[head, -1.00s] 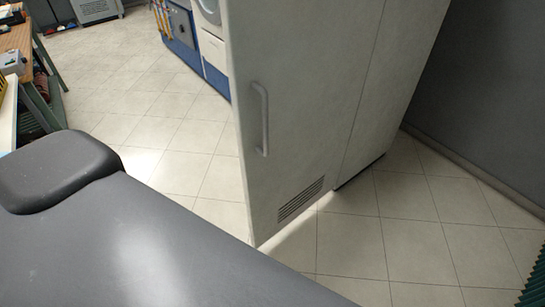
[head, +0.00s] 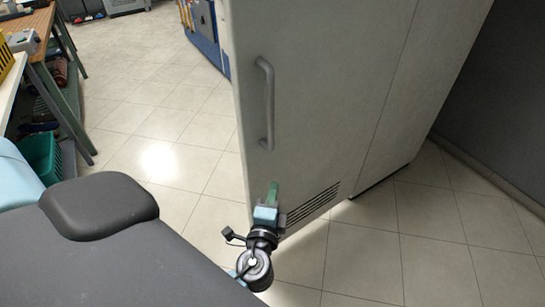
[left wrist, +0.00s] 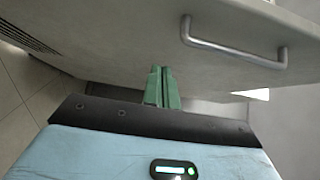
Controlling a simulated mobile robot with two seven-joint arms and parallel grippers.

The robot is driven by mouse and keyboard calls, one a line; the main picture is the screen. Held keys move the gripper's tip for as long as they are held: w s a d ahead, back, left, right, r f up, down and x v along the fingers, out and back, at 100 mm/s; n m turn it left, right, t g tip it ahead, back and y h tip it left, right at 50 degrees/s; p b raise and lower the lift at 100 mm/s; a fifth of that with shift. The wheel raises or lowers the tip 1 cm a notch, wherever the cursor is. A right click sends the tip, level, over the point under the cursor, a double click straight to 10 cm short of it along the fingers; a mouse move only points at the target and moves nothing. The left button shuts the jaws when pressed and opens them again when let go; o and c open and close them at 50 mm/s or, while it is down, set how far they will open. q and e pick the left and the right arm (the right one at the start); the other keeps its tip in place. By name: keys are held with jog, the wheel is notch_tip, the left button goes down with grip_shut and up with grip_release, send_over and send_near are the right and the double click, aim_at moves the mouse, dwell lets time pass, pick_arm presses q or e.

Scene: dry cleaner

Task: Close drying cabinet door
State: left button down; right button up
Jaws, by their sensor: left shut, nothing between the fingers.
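The drying cabinet door (head: 310,110) is a tall pale grey panel with a vertical bar handle (head: 265,103) and a slotted vent low down. It stands swung out from the cabinet body (head: 420,90). In the left wrist view the door (left wrist: 110,40) fills the upper part, with its handle (left wrist: 235,52) at the upper right. My left gripper (head: 272,193) is below the handle, in front of the door's lower part. Its green fingers (left wrist: 162,86) are together and empty. I cannot tell whether they touch the door. My right gripper is not in view.
A workbench (head: 45,70) with a green bin (head: 42,155) beneath it stands at the left. Blue-based machines (head: 205,35) are behind the door. A dark wall (head: 500,100) is at the right. Tiled floor is clear between bench and door.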

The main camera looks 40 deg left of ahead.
pick_arm(q)
jog(key=p, duration=0.2)
send_near(271, 155)
jog(key=w+d+r, duration=0.2)
jog(key=w+r, duration=0.2)
jog(key=w, duration=0.1)
jog(key=a, duration=0.2)
jog(key=w+a, duration=0.1)
jog(key=a, duration=0.1)
jog(key=shift+w, duration=0.1)
jog(key=shift+f, duration=0.1)
jog(key=shift+a, duration=0.1)
